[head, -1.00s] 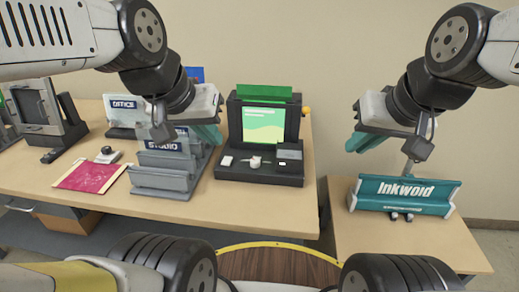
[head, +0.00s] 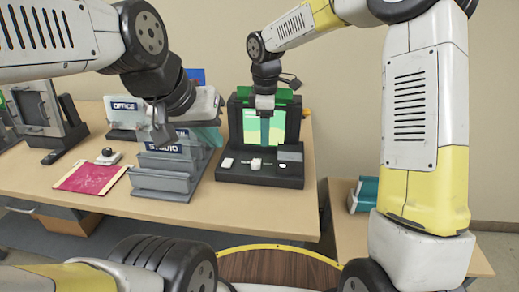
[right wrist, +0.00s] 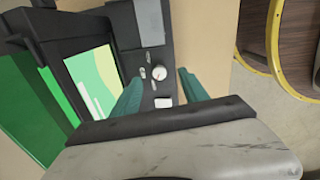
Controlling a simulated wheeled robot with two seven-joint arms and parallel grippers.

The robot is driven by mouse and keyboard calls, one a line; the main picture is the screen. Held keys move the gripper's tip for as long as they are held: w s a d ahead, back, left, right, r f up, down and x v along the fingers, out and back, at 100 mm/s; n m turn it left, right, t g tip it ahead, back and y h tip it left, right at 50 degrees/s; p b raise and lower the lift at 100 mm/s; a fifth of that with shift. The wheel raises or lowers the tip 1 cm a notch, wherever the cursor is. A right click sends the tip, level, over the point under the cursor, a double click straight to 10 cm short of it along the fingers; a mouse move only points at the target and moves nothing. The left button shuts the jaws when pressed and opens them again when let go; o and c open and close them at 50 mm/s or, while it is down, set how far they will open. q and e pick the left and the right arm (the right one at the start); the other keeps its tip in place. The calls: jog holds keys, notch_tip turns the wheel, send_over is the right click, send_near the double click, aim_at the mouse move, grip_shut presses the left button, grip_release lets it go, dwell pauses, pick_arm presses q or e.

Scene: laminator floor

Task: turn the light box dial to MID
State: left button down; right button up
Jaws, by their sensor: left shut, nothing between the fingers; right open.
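The light box (head: 232,175) is a black unit with a lit green and yellow screen (head: 250,125) and a low control base. A small white dial (head: 256,163) sits in the middle of that base, and it also shows in the right wrist view (right wrist: 158,72). I cannot read where its pointer stands. My right gripper (head: 264,143) is open in front of the screen, its teal fingers pointing down towards the dial. In the right wrist view the dial appears between and slightly beyond the fingertips, with no visible contact. My left gripper (head: 212,136) is shut and empty by the grey racks.
Grey racks labelled OFFICE (head: 124,105) and STUDIO (head: 164,148) stand left of the light box. A crimson sheet (head: 90,178) lies further left. A teal holder (head: 366,192) on the right table is partly hidden by my right arm.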

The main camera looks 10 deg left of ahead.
aim_at(255, 162)
jog(key=a+f+n, duration=0.1)
jog(key=f, duration=0.1)
jog(key=w+a+f+n, duration=0.1)
jog(key=a+f, duration=0.1)
jog(key=shift+w+a+g, duration=0.15)
jog(key=shift+w+g, duration=0.05)
jog(key=shift+g, duration=0.1)
notch_tip(255, 162, down, 8)
jog(key=shift+r, duration=0.1)
grip_shut()
